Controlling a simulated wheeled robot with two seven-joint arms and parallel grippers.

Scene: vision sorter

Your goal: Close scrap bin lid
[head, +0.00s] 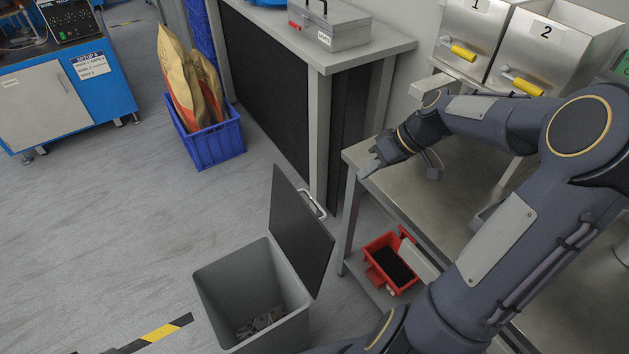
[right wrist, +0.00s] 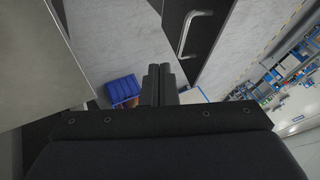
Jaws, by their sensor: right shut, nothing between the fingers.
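The grey scrap bin (head: 215,283) stands on the floor at the lower middle of the head view, with some scrap (head: 262,322) inside. Its dark lid (head: 297,238) is open, raised steeply at the bin's right side. A silver handle (head: 313,204) is on the lid's right face. In the right wrist view the lid (right wrist: 212,48) and handle (right wrist: 190,34) show at the upper right. My right gripper (head: 366,171) is shut and empty, by the metal table's left corner, right of and apart from the handle. Its fingers (right wrist: 160,84) are together. My left gripper is not in view.
A metal table (head: 462,168) with a lower shelf holding a red bin (head: 372,276) stands right of the scrap bin. A workbench (head: 378,48) with a grey toolbox (head: 335,32) is behind. A blue crate (head: 212,148) with sacks stands further back. The floor left is clear.

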